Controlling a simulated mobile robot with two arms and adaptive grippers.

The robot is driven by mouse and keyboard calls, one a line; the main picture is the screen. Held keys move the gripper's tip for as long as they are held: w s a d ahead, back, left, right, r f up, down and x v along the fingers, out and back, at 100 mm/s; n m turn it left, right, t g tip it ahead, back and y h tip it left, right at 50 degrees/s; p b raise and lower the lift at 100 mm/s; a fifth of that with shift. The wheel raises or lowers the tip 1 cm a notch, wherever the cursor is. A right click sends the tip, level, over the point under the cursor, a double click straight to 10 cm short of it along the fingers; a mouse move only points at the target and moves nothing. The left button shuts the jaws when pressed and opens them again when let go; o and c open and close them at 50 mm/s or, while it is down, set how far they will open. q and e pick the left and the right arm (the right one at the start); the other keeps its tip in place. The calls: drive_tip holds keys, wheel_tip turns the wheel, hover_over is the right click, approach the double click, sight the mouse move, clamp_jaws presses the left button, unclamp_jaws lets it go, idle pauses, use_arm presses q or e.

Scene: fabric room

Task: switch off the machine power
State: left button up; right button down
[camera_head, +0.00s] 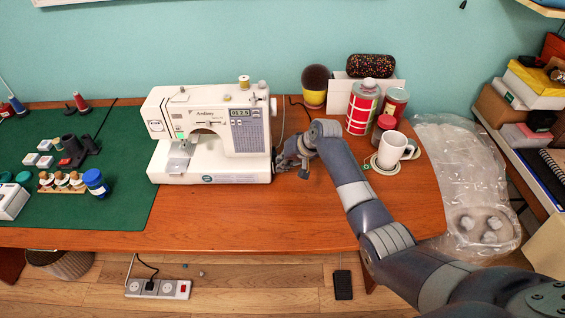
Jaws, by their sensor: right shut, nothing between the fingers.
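A white sewing machine (212,135) stands upright on the wooden table, with a lit display on its front and a spool on top. My right gripper (283,163) is at the machine's right side, close to its lower right edge. It is shut and holds nothing. I cannot tell whether it touches the machine. The machine's right side face is turned away and partly behind my gripper, so no power switch shows there. A power strip (158,289) with a red switch lies on the floor below the table, with a black plug in it. My left gripper is not in view.
A green mat (120,205) with bottles and small items covers the table's left. The table front (260,220) is clear. A black pedal (343,284) lies on the floor.

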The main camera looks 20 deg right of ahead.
drive_tip(key=shift+a+f+y, duration=0.15)
drive_tip(key=shift+f+y, duration=0.05)
drive_tip(key=shift+y, duration=0.1)
drive_tip(key=shift+a, duration=0.1)
drive_tip(key=shift+r, duration=0.1)
